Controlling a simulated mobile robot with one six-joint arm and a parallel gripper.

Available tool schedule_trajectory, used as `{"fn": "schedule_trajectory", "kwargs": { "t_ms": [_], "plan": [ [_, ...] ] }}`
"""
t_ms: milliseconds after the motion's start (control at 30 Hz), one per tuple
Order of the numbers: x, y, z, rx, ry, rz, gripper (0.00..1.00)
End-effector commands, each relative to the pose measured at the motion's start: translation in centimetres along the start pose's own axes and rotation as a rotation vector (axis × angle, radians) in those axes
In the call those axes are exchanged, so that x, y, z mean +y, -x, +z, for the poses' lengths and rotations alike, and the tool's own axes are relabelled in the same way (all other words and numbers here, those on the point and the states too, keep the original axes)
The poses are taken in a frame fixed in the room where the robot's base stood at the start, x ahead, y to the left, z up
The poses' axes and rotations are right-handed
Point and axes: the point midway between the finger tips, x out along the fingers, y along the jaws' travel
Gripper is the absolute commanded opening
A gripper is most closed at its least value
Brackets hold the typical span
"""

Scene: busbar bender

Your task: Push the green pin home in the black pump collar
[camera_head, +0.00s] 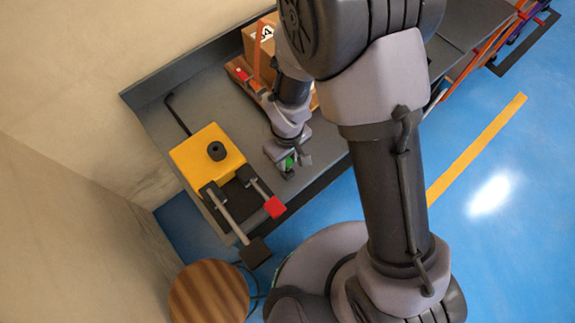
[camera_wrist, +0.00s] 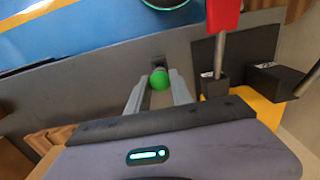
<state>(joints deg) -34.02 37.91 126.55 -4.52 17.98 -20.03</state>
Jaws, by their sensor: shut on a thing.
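The green pin (camera_head: 289,162) is between the fingers of my gripper (camera_head: 291,166), over the bench top to the right of the yellow machine (camera_head: 190,157). In the wrist view its round green head (camera_wrist: 160,79) sits between the two fingers of my gripper (camera_wrist: 159,82), which is shut on it. The lower part of the pin is hard to make out. A black round piece (camera_head: 216,151) with a dark centre stands on top of the yellow machine, apart from the pin. It may be the pump collar; I cannot tell for sure.
A lever with a red block (camera_head: 275,207) and another with a black block (camera_head: 256,251) stick out from the yellow machine's front. A cardboard box (camera_head: 258,45) stands behind my arm. A round wooden top (camera_head: 208,292) is at lower left. Bare grey bench (camera_head: 215,103) lies behind the machine.

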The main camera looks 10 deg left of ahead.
Motion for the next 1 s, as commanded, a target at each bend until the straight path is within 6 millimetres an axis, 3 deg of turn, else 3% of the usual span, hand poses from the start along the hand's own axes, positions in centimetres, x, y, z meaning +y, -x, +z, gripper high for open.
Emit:
{"fn": "schedule_trajectory", "kwargs": {
  "t_ms": [433, 800, 1000],
  "plan": [
    [0.0, 0.8, 0.0, 0.000, 0.000, 0.000, 0.00],
    [0.0, 5.7, 0.0, 0.000, 0.000, 0.000, 0.00],
    [0.0, 5.5, 0.0, 0.000, 0.000, 0.000, 0.00]
  ]
}}
